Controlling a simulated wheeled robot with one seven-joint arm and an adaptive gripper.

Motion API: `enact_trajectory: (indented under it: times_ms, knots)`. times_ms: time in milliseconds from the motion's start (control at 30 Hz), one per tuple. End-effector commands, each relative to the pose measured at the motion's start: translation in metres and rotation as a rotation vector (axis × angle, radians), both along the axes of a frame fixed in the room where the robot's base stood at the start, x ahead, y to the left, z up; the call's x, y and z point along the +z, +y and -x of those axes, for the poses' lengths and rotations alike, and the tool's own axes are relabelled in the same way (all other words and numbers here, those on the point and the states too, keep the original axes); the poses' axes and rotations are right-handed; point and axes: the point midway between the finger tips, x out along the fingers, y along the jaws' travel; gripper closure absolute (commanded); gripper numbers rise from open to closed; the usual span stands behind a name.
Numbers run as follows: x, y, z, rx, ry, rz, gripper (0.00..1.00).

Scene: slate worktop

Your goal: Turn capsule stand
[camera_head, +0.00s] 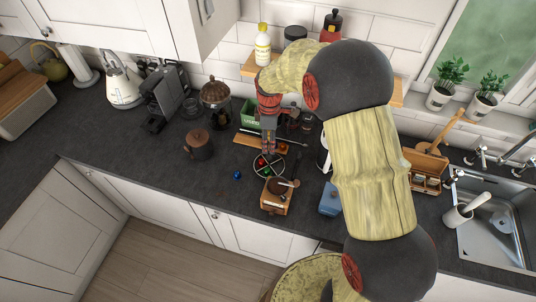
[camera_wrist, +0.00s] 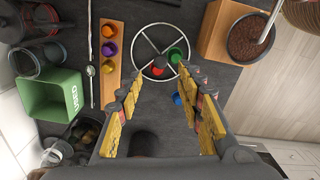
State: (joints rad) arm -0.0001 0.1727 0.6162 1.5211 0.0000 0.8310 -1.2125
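The capsule stand is a round wire ring with crossing spokes (camera_head: 281,159), low on the worktop; it also shows at the top of the wrist view (camera_wrist: 140,43). A red capsule (camera_wrist: 157,71) and a green capsule (camera_wrist: 175,55) sit in it. My gripper (camera_head: 268,151) points down at the stand's back edge. In the wrist view my gripper (camera_wrist: 161,76) is open, its two yellow-padded fingers apart, with the red capsule showing between the tips. I cannot tell whether a finger touches the stand. A blue capsule (camera_head: 237,174) lies loose on the worktop, left of the stand.
A wooden strip with orange, purple and yellow capsules (camera_wrist: 109,50) lies beside the stand, with a spoon (camera_wrist: 91,72) and green bin (camera_wrist: 52,98) beyond. A wooden grinder box (camera_head: 275,206) stands close in front. A brown pot (camera_head: 199,145) is left; a blue box (camera_head: 329,199) right.

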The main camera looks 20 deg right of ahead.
Motion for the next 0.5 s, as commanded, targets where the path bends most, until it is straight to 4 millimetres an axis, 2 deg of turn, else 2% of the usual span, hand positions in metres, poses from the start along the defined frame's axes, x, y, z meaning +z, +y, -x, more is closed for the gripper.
enact_trajectory:
  times_ms: [500]
  knots:
    - [-0.066, 0.0, 0.001, 0.005, 0.002, 0.0, 0.63]
